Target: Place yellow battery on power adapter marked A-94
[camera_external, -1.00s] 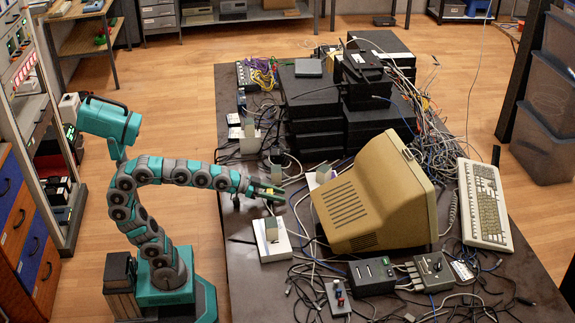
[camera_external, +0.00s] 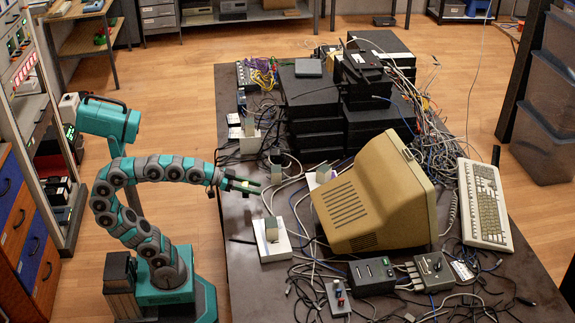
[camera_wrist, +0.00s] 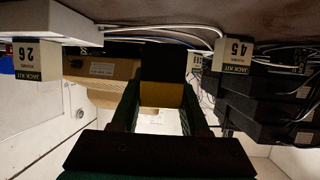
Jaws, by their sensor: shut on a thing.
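My gripper (camera_external: 250,187) is above the left edge of the table in the external view. In the wrist view its two dark fingers (camera_wrist: 160,112) are closed around a block with a dull yellow face, which I take for the yellow battery (camera_wrist: 160,95). In the external view the battery is too small to make out clearly. A white adapter with a grey-green block (camera_external: 270,247) stands on the table below and right of my gripper. Other white adapters stand farther back (camera_external: 249,143) and near the monitor (camera_external: 318,180). I cannot read the mark A-94 on any.
A beige monitor (camera_external: 375,200), black box stacks (camera_external: 310,100), a keyboard (camera_external: 483,203) and tangled cables crowd the table. The table's front-left corner (camera_external: 250,285) is bare.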

